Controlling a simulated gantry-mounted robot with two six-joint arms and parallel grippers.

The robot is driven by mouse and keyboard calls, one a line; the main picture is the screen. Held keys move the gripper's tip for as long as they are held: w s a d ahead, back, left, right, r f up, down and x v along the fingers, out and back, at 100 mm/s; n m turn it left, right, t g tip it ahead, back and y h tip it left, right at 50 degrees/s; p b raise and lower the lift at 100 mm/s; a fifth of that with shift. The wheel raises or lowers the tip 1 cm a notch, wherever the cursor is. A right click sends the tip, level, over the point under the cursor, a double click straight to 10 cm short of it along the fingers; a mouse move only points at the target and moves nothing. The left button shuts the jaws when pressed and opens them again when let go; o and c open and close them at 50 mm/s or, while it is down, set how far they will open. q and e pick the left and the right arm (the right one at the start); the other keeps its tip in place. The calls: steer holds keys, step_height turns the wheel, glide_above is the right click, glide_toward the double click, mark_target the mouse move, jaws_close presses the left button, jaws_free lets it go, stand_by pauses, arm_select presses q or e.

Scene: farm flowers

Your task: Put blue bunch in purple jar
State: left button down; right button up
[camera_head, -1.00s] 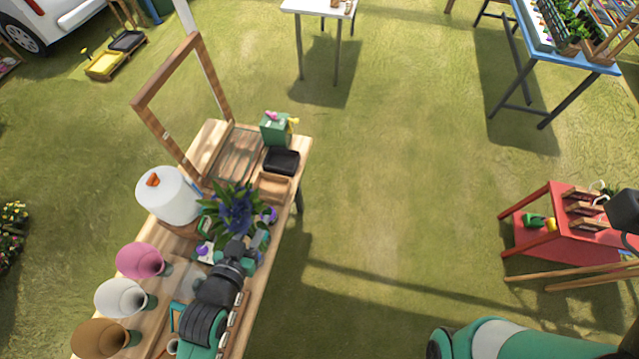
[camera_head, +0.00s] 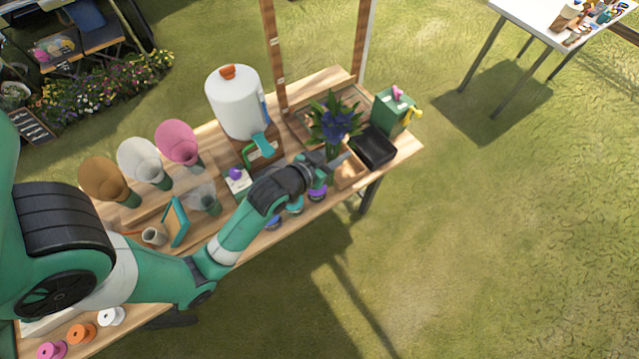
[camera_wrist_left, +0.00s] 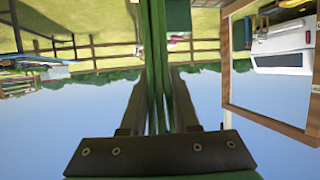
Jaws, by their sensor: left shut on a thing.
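The blue bunch (camera_head: 336,124) has dark blue flowers and green leaves. It stands upright in the head view, above the far right part of the wooden table (camera_head: 225,258). My left gripper (camera_head: 333,158) is shut on its green stems. The left wrist view shows the stems (camera_wrist_left: 157,55) between the two fingers (camera_wrist_left: 160,100). I cannot clearly identify a purple jar. A pink-purple cone-shaped vessel (camera_head: 178,142) stands at the table's back left, away from the gripper. My right gripper is not in view.
White (camera_head: 142,160) and brown (camera_head: 102,178) cones stand beside the pink one. A white canister (camera_head: 235,103), a wooden frame (camera_head: 275,45), a black tray (camera_head: 375,147) and a green box (camera_head: 392,110) surround the bunch.

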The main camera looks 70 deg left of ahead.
arm_select(q)
steer(key=shift+n+g+y, duration=0.5)
steer(key=shift+n+y, duration=0.4)
steer(key=a+f+b, duration=0.1)
steer(key=f+b, duration=0.1)
steer(key=f, duration=0.2)
steer(key=s+a+f+b, duration=0.1)
steer(key=a+f+b, duration=0.1)
steer(key=f, duration=0.2)
steer(key=s+a+f+b, duration=0.1)
steer(key=a+f+b, duration=0.1)
steer(key=f+b, duration=0.1)
steer(key=shift+s+a+f, duration=0.15)
steer(key=shift+a+f, duration=0.1)
steer(key=shift+f, duration=0.35)
steer(key=shift+f+b, duration=0.7)
steer(key=shift+f, duration=1.25)
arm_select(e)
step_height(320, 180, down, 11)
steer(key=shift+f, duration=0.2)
arm_select(q)
steer(key=shift+f, duration=0.15)
steer(key=c, duration=0.7)
jaws_free()
steer(key=shift+o, duration=0.2)
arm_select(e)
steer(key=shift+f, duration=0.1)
